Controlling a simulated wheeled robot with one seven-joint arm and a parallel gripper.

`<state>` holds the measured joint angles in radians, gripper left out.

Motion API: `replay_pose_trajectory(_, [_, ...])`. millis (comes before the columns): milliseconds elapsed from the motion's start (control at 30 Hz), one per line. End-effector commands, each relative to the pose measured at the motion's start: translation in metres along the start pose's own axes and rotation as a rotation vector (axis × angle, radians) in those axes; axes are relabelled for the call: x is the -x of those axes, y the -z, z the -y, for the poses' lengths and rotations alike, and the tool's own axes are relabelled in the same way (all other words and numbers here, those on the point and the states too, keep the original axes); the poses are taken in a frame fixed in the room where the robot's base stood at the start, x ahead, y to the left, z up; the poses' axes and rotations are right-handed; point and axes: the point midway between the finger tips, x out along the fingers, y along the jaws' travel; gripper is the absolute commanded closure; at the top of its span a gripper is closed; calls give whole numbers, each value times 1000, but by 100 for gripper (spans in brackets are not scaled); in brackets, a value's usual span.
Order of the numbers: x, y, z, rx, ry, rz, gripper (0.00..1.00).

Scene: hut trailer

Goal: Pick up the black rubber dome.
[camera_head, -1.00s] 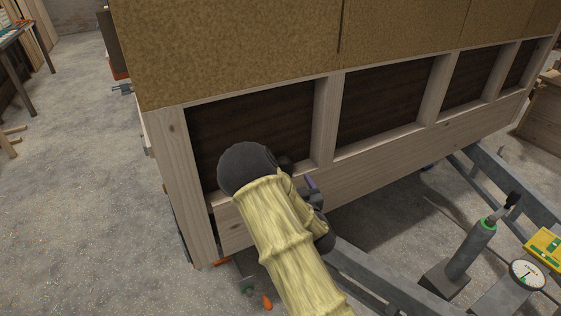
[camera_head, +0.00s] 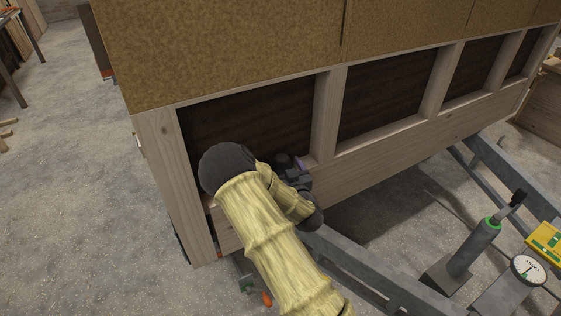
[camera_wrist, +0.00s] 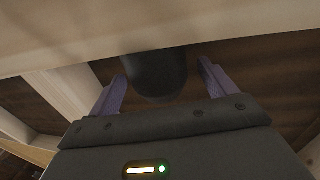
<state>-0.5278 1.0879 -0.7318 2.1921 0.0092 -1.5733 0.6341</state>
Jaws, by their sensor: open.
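The black rubber dome (camera_wrist: 155,74) shows in the wrist view as a dark rounded shape below a pale wooden beam. It lies between the two purple fingers of my gripper (camera_wrist: 162,69). The fingers are apart, with a visible gap on each side of the dome, and I see no contact. In the head view my gripper (camera_head: 292,165) is at the lower rail of the wooden frame, partly covered by my own arm. I cannot make out the dome in that view.
The hut's wooden frame (camera_head: 390,148) has dark recessed panels between its studs. Below it runs a grey metal trailer beam (camera_head: 365,268). A jack post (camera_head: 474,250), a dial gauge (camera_head: 529,269) and a yellow level (camera_head: 545,242) are at right. The floor at left is mostly clear.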

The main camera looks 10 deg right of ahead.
Motion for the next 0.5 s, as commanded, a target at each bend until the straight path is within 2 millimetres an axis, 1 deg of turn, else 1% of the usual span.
replay_pose_trajectory(267, [-1, 0, -4, 1, -8, 1, 16])
replay_pose_trajectory(500, [-1, 0, -4, 1, -7, 1, 16])
